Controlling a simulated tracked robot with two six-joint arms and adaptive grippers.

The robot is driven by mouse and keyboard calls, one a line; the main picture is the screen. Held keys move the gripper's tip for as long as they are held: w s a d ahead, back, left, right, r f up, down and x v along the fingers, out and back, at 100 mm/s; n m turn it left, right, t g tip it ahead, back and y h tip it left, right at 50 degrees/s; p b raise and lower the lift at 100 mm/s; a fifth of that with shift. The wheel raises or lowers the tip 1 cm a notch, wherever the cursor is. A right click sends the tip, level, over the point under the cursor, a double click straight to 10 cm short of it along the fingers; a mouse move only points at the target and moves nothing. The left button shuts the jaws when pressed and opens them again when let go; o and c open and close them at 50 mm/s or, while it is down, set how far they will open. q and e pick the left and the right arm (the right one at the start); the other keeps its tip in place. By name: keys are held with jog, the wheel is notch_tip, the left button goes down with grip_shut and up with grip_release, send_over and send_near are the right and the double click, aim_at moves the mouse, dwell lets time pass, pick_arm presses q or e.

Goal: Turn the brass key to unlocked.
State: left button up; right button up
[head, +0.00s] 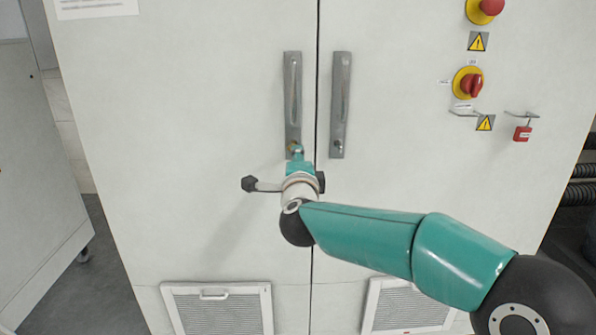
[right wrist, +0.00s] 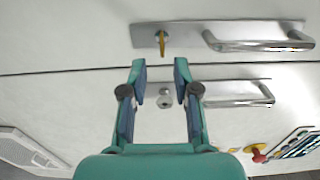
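The brass key (right wrist: 162,44) sits in the lock at the end of the left door's handle plate (head: 291,75). In the right wrist view it looks yellow and stands crosswise to that plate (right wrist: 190,36). In the head view its spot at the plate's bottom end is partly covered by my right gripper (head: 297,153). In the right wrist view my right gripper (right wrist: 158,66) is open and empty, its two fingertips apart. The key is in line with the gap, just beyond the tips; whether they touch is unclear. My left gripper is in neither view.
The right door's handle plate (head: 339,105) is close by, with an empty-looking keyhole (right wrist: 165,98). A red rotary switch (head: 470,84), emergency stop (head: 490,6) and red padlock (head: 522,133) are at right. Vents (head: 218,306) are low on the doors.

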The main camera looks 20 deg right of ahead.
jog(key=v, duration=0.5)
dwell(0.3)
